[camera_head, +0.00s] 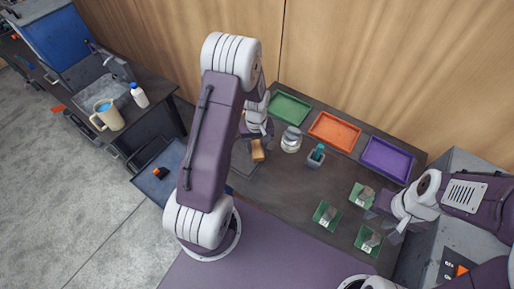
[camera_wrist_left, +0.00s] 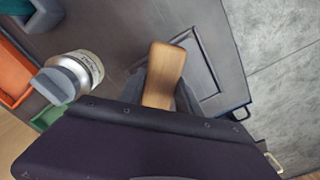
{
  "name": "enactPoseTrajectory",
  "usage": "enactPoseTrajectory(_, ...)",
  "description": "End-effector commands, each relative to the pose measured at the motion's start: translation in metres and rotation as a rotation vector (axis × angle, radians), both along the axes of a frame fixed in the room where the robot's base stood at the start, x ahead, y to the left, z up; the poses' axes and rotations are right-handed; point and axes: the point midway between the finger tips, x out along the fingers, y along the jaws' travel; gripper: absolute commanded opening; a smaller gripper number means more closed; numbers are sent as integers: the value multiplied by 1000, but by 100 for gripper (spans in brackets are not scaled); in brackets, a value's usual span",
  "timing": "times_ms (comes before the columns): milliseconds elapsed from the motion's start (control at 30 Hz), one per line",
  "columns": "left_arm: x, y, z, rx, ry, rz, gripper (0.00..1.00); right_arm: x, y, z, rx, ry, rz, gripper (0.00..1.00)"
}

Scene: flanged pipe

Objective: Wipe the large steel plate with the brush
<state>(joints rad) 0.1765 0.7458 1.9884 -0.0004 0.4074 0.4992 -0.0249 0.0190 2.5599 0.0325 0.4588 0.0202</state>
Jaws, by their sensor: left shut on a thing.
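My left gripper (camera_head: 257,139) is shut on the brush, whose light wooden body (camera_head: 258,151) shows below the fingers in the head view. The wooden part (camera_wrist_left: 164,75) also sticks out between the fingers in the left wrist view; its bristles are hidden. A flat dark rectangular panel with a raised border (camera_wrist_left: 202,72) lies beside and partly under the brush in the wrist view. It may be the large steel plate; I cannot tell whether the brush touches it. My right gripper (camera_head: 385,208) is near the green holders at the right; its jaws are unclear.
Green (camera_head: 289,108), orange (camera_head: 334,131) and purple (camera_head: 387,159) trays line the table's back. A silver-white jar (camera_head: 291,140) and a small cup with a teal item (camera_head: 316,157) stand nearby. Several green holders with grey pieces (camera_head: 326,214) sit at right. The table's middle is clear.

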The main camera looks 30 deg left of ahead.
Motion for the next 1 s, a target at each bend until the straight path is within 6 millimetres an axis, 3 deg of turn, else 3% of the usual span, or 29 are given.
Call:
enactPoseTrajectory(33, 1, 0, 9, 1, -1, 0, 0, 0, 0, 9, 0, 0, 0, 36)
enactPoseTrajectory(367, 3, 3, 35, 0, 0, -3, 0, 0, 0, 31, 0, 0, 0, 36)
enactPoseTrajectory(1000, 3, 3, 36, 0, 0, -12, 0, 0, 0, 31, 0, 0, 0, 36)
